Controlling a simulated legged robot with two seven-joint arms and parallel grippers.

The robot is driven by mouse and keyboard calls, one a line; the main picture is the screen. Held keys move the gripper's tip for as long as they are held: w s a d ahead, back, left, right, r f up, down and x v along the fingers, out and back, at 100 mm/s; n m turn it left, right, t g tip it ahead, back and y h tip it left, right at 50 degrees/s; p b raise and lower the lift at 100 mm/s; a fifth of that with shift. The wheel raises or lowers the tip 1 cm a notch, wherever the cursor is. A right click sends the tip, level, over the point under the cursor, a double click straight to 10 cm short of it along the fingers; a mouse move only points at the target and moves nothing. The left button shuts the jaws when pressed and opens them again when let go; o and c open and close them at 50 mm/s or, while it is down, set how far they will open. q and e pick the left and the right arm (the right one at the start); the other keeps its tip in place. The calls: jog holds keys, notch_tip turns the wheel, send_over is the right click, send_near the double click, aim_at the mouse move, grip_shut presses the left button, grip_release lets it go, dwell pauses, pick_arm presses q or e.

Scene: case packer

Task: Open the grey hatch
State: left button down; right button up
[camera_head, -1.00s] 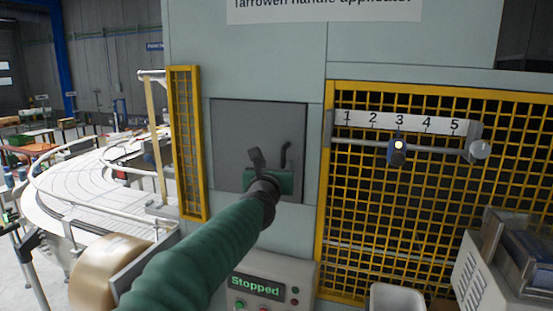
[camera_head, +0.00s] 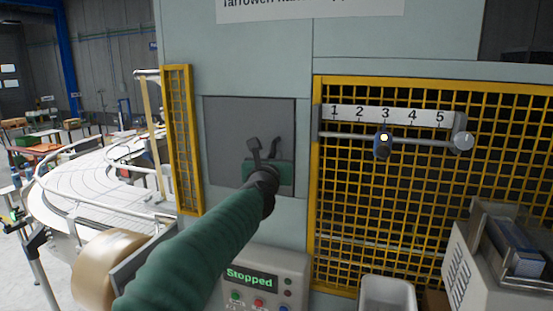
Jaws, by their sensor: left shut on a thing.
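The grey hatch (camera_head: 225,130) is a flat dark-grey square panel in the pale green machine front, and it looks closed. My left arm comes in from the lower left, and its green gripper (camera_head: 264,152) is at the lower right part of the hatch. The left gripper is shut on the hatch's handle (camera_head: 275,147), a dark upright piece seen between and behind the fingers. Much of the handle is hidden by the gripper. My right gripper is not in view.
A "Stopped" panel (camera_head: 262,277) with buttons sits below the hatch. A yellow mesh guard (camera_head: 420,220) with a scale numbered 1 to 5 (camera_head: 395,117) stands right. A narrow yellow guard (camera_head: 179,140) and curved conveyor (camera_head: 75,190) are left.

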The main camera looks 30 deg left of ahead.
pick_arm(q)
jog(key=shift+a+f, duration=0.2)
jog(key=shift+f, duration=0.1)
jog(key=shift+w+d, duration=0.1)
jog(key=shift+d, duration=0.25)
jog(key=shift+h, duration=0.3)
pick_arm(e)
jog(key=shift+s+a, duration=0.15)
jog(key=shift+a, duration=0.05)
pick_arm(q)
jog(key=shift+a+f, duration=0.1)
jog(key=shift+a, duration=0.05)
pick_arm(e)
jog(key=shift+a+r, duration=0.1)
